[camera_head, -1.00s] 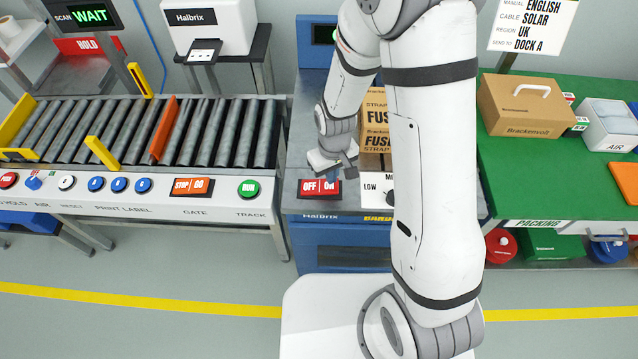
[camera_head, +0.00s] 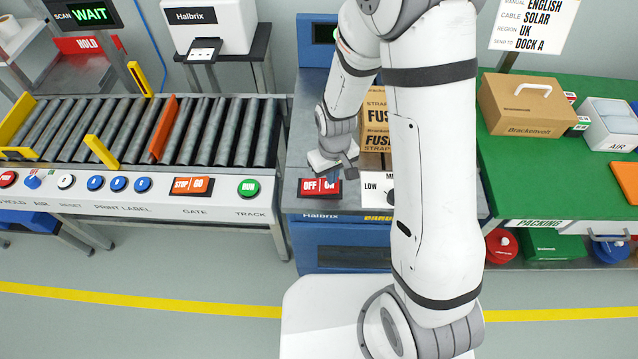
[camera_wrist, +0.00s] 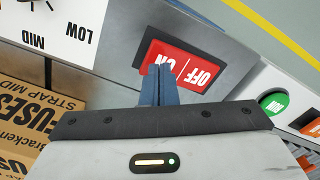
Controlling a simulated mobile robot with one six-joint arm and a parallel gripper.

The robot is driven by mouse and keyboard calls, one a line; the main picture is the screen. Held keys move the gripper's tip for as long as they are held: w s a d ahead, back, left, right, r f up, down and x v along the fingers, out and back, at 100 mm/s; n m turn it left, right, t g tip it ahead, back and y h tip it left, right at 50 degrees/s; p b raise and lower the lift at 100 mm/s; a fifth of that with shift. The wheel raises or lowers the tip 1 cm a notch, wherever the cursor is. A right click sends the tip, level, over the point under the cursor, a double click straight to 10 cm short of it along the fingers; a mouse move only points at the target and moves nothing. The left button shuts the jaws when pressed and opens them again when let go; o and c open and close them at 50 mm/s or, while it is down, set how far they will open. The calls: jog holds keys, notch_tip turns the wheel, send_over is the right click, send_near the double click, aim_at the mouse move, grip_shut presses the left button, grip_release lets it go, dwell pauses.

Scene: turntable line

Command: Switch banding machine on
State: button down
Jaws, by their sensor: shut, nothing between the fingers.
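The banding machine (camera_head: 300,209) is a blue cabinet with a grey metal top, partly hidden behind my arm. Its red OFF | ON switch (camera_head: 309,187) sits at the front left of the top; it also shows in the wrist view (camera_wrist: 188,60). My gripper (camera_head: 331,181) is shut and empty, pointing down at the ON end of the switch. In the wrist view, the blue fingertips (camera_wrist: 157,72) overlap the ON end. I cannot tell whether they touch it. The ON lettering is partly covered in the head view.
A LOW/MID dial panel (camera_head: 372,188) is just right of the switch. A box of fuses (camera_head: 375,120) stands behind it on the machine. The roller conveyor (camera_head: 235,130) with its button panel is to the left, and the green packing table (camera_head: 540,190) to the right.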

jog(key=shift+f+b, duration=0.75)
jog(key=shift+f, duration=0.15)
jog(key=shift+r, duration=0.1)
dwell(0.3)
jog(key=shift+r+p, duration=2.35)
jog(key=shift+r, duration=1.05)
jog(key=shift+r, duration=0.1)
jog(key=s+d+r+m+t, duration=0.1)
jog(key=s+d+r, duration=0.3)
jog(key=r, duration=0.4)
jog(key=s+d+r+m+t, duration=0.1)
jog(key=s+d+r, duration=0.3)
jog(key=r, duration=0.4)
jog(key=s+d+r+m+t, duration=0.1)
jog(key=s+d+r+m, duration=0.2)
jog(key=r, duration=0.5)
jog(key=shift+s+d+m, duration=0.3)
jog(key=shift+s+d, duration=0.25)
jog(key=shift+s, duration=0.2)
